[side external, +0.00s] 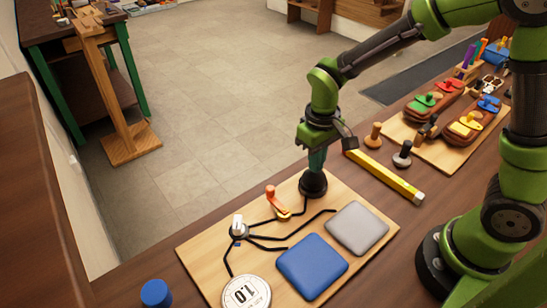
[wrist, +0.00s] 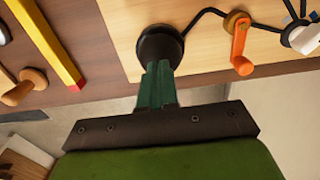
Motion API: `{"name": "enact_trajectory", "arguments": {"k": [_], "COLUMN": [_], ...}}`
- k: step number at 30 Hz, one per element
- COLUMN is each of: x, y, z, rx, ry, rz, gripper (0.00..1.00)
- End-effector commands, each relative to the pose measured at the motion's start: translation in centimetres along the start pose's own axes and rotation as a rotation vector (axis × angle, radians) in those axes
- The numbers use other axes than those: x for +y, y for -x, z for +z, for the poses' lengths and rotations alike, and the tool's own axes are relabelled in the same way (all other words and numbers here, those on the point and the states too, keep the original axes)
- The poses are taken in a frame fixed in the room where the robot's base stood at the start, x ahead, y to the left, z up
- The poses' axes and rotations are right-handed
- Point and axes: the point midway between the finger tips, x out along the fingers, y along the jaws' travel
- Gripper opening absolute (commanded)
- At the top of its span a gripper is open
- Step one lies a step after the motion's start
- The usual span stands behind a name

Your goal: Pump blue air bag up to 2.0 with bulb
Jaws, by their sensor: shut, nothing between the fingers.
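The blue air bag (side external: 312,266) lies on the light wooden board, looking slightly puffed. The round black bulb (side external: 313,187) sits at the board's far corner; it also shows in the wrist view (wrist: 150,40). My gripper (side external: 316,168) is shut and points down at the bulb, its green fingertips (wrist: 158,66) at or on its top; whether they press it I cannot tell. The white gauge (side external: 246,293) reads 1.0. A white selector knob (side external: 238,228) and an orange lever (side external: 277,201) stand along the black tubes. The lever also shows in the wrist view (wrist: 240,46).
A grey bag (side external: 357,227) lies beside the blue one. A yellow level (side external: 385,177), wooden-handled stamps (side external: 373,136) and a board of saddle-shaped pieces (side external: 465,160) lie to the right. A blue cylinder (side external: 156,293) stands at the left front.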

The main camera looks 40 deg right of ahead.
Motion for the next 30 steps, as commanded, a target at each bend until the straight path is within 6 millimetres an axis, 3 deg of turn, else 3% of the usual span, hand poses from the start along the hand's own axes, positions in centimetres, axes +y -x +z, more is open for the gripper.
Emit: {"name": "enact_trajectory", "arguments": {"k": [18, 30], "x": [0.0, 0.0], "y": [-2.5, -1.1], "z": [0.0, -0.1], "rx": [-0.001, 0.003], "ry": [0.000, -0.001], "rz": [0.000, -0.001], "gripper": [0.00, 0.00]}}
